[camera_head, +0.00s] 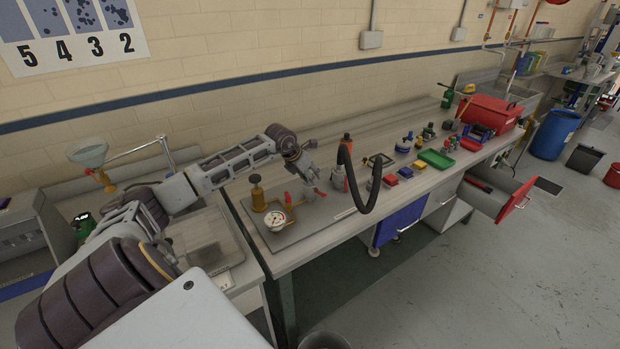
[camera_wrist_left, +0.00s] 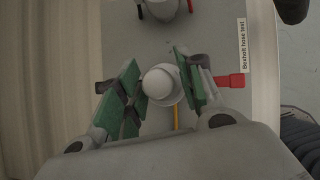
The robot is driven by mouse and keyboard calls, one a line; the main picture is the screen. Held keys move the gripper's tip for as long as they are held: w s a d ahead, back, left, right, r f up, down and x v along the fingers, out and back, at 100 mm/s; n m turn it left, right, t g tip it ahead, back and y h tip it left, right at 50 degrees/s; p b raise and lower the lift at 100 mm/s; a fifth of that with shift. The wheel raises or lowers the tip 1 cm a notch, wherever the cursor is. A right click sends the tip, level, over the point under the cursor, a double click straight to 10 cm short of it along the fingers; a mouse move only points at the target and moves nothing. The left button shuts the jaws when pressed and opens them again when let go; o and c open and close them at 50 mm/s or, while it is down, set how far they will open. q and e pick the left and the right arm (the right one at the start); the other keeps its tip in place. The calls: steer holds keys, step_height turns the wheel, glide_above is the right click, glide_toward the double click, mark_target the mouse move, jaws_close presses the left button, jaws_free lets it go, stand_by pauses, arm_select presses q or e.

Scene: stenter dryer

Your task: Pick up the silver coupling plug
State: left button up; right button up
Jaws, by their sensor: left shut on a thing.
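The silver coupling plug (camera_wrist_left: 160,82) shows in the left wrist view as a pale, rounded, upright piece. It sits between the green pads of my left gripper (camera_wrist_left: 164,88), which is shut on it. In the head view my left gripper (camera_head: 311,182) reaches down over the test plate on the bench; the plug is too small and covered to make out clearly there. The plug's lower part is hidden, so I cannot tell whether it is clear of its seat. My right gripper is not in view.
A pressure gauge (camera_head: 276,220) and brass valve (camera_head: 257,192) stand left of the gripper. A red handle (camera_wrist_left: 232,81) is beside the right finger. A green tray (camera_head: 437,159) and red toolbox (camera_head: 490,113) are farther right.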

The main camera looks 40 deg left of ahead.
arm_select(q)
steer(key=shift+r, duration=0.4)
jaws_close()
steer(key=shift+r+b, duration=0.75)
steer(key=shift+r, duration=3.8)
